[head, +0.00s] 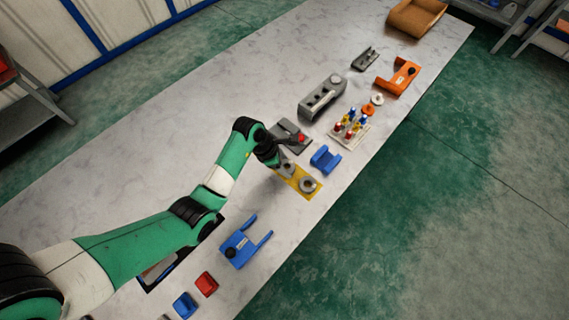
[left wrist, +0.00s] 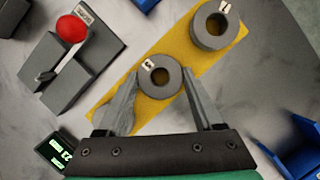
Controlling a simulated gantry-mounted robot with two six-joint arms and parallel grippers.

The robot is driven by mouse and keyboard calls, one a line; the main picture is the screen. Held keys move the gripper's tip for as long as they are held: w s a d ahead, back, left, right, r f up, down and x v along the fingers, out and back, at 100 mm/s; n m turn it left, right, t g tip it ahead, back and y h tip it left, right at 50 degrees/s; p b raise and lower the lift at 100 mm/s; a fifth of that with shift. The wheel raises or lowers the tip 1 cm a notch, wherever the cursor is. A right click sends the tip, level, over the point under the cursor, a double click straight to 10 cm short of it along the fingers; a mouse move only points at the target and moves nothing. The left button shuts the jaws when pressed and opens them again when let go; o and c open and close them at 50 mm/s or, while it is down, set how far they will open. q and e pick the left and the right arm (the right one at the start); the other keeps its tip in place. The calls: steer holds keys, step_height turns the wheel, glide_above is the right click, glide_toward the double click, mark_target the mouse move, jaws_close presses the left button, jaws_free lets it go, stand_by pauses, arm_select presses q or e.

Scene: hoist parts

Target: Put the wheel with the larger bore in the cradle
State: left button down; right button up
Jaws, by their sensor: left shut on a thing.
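Two grey ring-shaped wheels with white labels show at a yellow plate (left wrist: 183,62); the plate also shows in the head view (head: 297,181). My left gripper (left wrist: 161,84) is shut on the nearer wheel (left wrist: 174,90), whose bore looks smaller in the picture. I cannot tell whether this wheel touches the plate. The other wheel (left wrist: 203,38) stands on the plate's far end, with a bore that looks wider; in the head view it is the right-hand wheel (head: 309,185). A blue channel-shaped block (head: 325,159), possibly the cradle, lies just right of the plate.
A grey block with a red knob (head: 300,138) stands close behind the plate. A rack of coloured pegs (head: 350,132), a long grey block (head: 322,98) and an orange bracket (head: 398,77) lie beyond. A blue forked part (head: 238,249) is nearer. The table's left side is bare.

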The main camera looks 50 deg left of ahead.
arm_select(q)
steer(key=shift+c, duration=0.2)
jaws_free()
steer(key=p+v, duration=0.5)
steer(key=v, duration=0.7)
steer(key=shift+d+r, duration=0.1)
steer(key=shift+r, duration=0.05)
